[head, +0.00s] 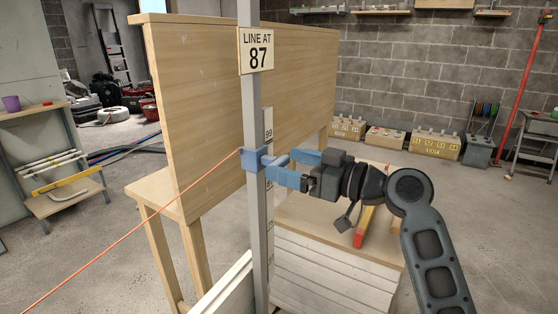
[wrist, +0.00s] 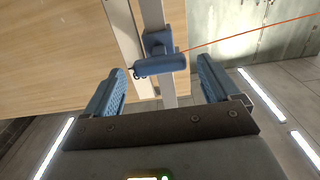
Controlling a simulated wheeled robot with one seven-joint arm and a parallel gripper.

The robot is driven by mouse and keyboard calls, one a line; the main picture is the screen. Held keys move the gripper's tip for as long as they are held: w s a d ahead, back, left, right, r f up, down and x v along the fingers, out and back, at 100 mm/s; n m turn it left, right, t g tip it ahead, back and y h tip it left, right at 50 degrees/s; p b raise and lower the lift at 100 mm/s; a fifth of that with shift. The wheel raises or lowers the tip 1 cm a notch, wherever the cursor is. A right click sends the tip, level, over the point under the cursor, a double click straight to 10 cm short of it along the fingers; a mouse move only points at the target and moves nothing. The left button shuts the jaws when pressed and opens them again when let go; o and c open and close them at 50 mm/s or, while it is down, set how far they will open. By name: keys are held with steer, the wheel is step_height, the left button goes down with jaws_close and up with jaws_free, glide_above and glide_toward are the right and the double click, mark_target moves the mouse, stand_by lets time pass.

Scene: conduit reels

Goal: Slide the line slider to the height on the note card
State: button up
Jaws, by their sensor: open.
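The note card (head: 257,51) on the grey upright post (head: 250,100) reads "LINE AT 87". The blue line slider (head: 253,159) sits around the post below the card, with an orange line (head: 150,213) running from it to the lower left. A scale strip (head: 268,122) beside the post shows 99 just above the slider; its other marks are too small or hidden. My gripper (head: 284,166) is open at the slider's handle. In the wrist view, the slider's handle (wrist: 160,65) lies between the spread fingertips, with gaps on both sides.
A wooden panel (head: 240,95) stands behind the post. A white slatted crate (head: 325,285) stands below my arm, with a red-and-yellow tool (head: 364,226) on top. Labelled boxes (head: 434,144) line the back wall. A small shelf rack (head: 65,180) stands at left.

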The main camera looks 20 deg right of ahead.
steer(key=shift+x, duration=1.45)
steer(key=shift+c, duration=0.2)
steer(key=c, duration=1.4)
step_height(320, 180, down, 12)
steer(key=b, duration=1.1)
steer(key=shift+f+b, duration=0.1)
steer(key=shift+b, duration=0.2)
steer(key=o, duration=1.4)
steer(key=shift+o, duration=0.2)
